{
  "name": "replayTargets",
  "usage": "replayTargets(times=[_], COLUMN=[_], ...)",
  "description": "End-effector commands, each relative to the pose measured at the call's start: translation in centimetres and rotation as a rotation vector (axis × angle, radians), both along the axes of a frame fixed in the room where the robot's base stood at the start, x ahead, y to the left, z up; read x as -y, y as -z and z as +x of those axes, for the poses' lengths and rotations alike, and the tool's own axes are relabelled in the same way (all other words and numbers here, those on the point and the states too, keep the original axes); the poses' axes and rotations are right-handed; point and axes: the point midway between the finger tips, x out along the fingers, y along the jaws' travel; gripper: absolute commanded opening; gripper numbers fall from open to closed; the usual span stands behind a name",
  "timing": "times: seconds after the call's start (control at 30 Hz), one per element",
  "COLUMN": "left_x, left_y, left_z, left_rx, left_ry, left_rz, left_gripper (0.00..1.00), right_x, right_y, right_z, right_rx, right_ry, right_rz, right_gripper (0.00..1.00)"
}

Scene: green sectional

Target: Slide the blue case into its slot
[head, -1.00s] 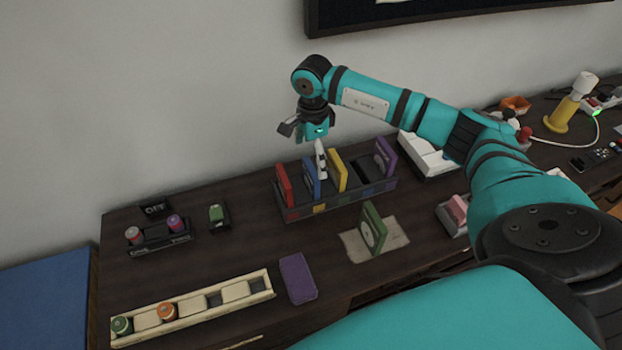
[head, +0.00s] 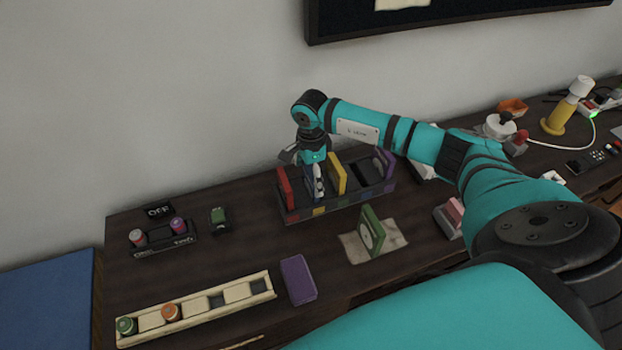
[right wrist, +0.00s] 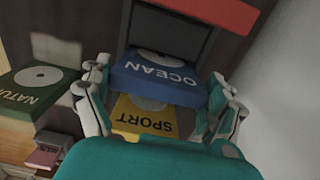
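The blue case (head: 309,186) stands in the dark rack (head: 345,203), between the red case (head: 284,187) and the yellow case (head: 337,175). It seems to stand behind the rack's yellow mark, and the yellow case behind the blue mark. In the right wrist view the blue case (right wrist: 160,78) reads OCEAN, with the yellow SPORT case (right wrist: 145,117) beside it. My right gripper (head: 304,167) is low over the blue case. Its fingers (right wrist: 160,90) are spread, one at each side edge of the case; contact is unclear. My left gripper is out of view.
A purple case (head: 384,163) stands at the rack's right end, beside an empty compartment. A green case (head: 372,233) stands on a pale mat in front. A purple slab (head: 298,278) and a cream tray (head: 240,292) lie nearer. The wall rises close behind.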

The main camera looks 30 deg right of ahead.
Motion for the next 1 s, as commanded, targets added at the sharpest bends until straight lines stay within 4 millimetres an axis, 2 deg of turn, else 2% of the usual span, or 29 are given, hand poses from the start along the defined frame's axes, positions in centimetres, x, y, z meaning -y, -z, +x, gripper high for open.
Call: replayTargets(times=[0.03,0.13,0.57,0.67,1.0], left_x=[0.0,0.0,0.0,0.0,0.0], left_y=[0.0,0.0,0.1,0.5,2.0], left_z=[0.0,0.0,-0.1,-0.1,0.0], left_rx=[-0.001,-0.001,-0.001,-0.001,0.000], left_ry=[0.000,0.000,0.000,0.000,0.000], left_rz=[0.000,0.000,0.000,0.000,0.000], left_gripper=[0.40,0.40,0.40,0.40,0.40], right_x=[0.0,0.0,0.0,0.1,0.1], right_y=[0.0,0.0,-0.5,-1.7,-8.2], right_z=[0.0,0.0,0.1,0.2,0.1], right_rx=[0.000,0.000,0.002,0.006,0.005], right_ry=[0.000,0.000,0.001,0.001,0.000], right_rz=[0.000,0.000,0.000,-0.001,-0.001], right_gripper=[0.67,0.55,0.53,0.53,0.53])
